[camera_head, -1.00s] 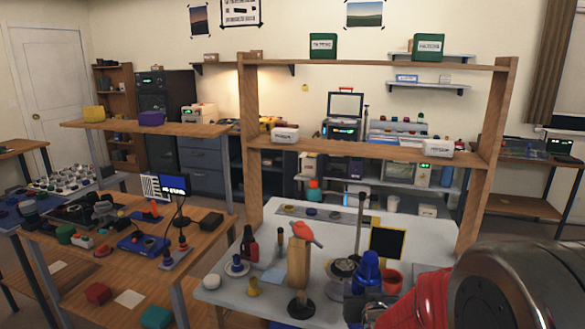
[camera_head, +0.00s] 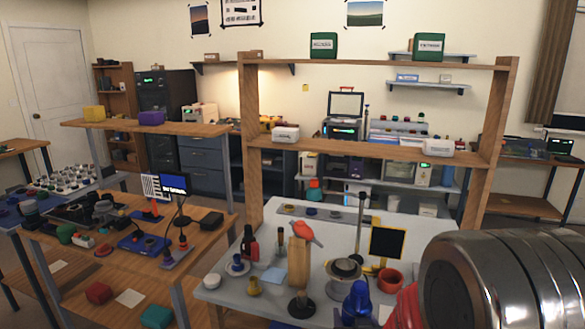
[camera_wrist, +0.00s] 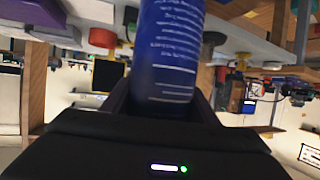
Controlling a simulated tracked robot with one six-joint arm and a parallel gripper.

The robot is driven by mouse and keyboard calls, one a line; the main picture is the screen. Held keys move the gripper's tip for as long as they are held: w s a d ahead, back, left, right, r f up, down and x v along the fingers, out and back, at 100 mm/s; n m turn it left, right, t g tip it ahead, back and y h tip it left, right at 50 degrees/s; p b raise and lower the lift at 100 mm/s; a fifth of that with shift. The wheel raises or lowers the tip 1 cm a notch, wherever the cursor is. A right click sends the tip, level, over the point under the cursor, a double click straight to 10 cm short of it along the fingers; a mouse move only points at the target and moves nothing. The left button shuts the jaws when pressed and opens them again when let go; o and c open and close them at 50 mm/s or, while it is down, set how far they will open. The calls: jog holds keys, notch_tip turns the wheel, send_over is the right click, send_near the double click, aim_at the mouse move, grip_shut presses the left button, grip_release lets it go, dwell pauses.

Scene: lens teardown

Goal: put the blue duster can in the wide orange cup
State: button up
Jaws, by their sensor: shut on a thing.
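The blue duster can (camera_head: 357,301) stands out at the lower right of the head view, in front of the bench. My gripper (camera_wrist: 162,105) is shut on the can, which fills the middle of the wrist view (camera_wrist: 168,45) with its white lettering showing. In the head view the jaws are mostly hidden behind my arm. The wide orange cup (camera_head: 391,277), reddish in colour, stands on the grey bench, beyond and to the right of the can and apart from it. It also shows at the upper left of the wrist view (camera_wrist: 102,38).
A round metal piece (camera_head: 344,268) and a black panel with a yellow frame (camera_head: 386,243) stand near the cup. A wooden block (camera_head: 299,262), a red bird-like thing (camera_head: 306,231) and dark bottles (camera_head: 248,240) occupy the bench's left and middle. A wooden shelf frame (camera_head: 375,151) rises behind.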

jog(key=shift+s+f, duration=0.4)
jog(key=shift+s, duration=0.05)
jog(key=shift+s+f, duration=0.25)
jog(key=shift+f, duration=0.7)
jog(key=shift+s+f, duration=0.25)
jog(key=shift+f, duration=0.75)
jog(key=shift+s+f, duration=0.25)
jog(key=shift+f, duration=0.7)
jog(key=shift+s, duration=0.1)
